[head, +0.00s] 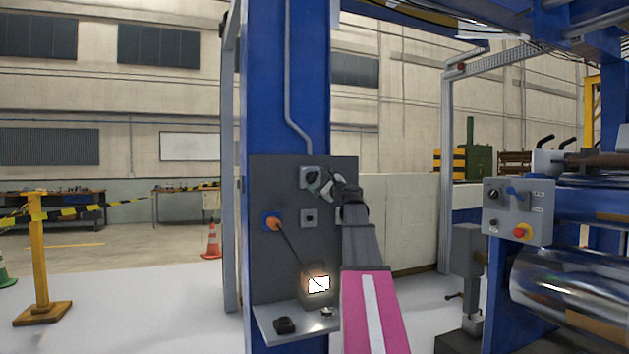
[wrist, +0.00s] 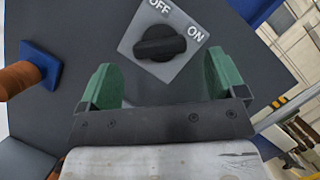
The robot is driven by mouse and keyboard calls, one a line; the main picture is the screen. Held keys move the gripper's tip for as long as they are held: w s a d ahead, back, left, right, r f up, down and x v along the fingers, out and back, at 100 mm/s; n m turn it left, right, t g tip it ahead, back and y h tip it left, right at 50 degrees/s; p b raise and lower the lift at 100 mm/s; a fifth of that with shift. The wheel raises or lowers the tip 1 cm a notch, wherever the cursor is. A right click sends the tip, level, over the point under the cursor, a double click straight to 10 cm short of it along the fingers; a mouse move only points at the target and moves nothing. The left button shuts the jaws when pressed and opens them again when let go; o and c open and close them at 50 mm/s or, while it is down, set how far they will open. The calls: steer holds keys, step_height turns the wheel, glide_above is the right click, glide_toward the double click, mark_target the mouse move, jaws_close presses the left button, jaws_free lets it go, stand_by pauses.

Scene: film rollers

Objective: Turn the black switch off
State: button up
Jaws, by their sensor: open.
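The black switch (wrist: 160,43) is a rotary knob on a light grey plate, with OFF printed at the top and ON at the right in the wrist view. Its bar lies roughly level in that view, with its right end just below the ON label. In the head view its grey plate (head: 308,172) is at the top of the dark panel, and the knob is largely hidden by my gripper (head: 325,186). In the wrist view my gripper (wrist: 159,76) is open and empty. Its green fingers are to the lower left and lower right of the knob, apart from it.
The dark panel (head: 262,195) is on a blue column. Below the switch are a smaller grey plate (head: 309,217), an orange knob on a blue plate (head: 271,221) and a lit box (head: 318,284) above a shelf (head: 270,325). A control box (head: 518,210) and rollers stand at right.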

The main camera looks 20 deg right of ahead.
mark_target(315, 177)
steer(key=x, duration=0.4)
steer(key=c, duration=0.9)
steer(key=shift+n, duration=0.5)
steer(key=n+g+y, duration=0.1)
steer(key=n+g, duration=0.1)
steer(key=n, duration=0.2)
steer(key=n+g, duration=0.1)
steer(key=n, duration=0.4)
steer(key=shift+r+g, duration=0.1)
steer(key=shift+g, duration=0.3)
steer(key=n+g+h, duration=0.1)
steer(key=n, duration=0.2)
steer(key=shift+n, duration=0.4)
steer(key=n+g+h, duration=0.1)
steer(key=n, duration=0.2)
steer(key=shift+h, duration=0.4)
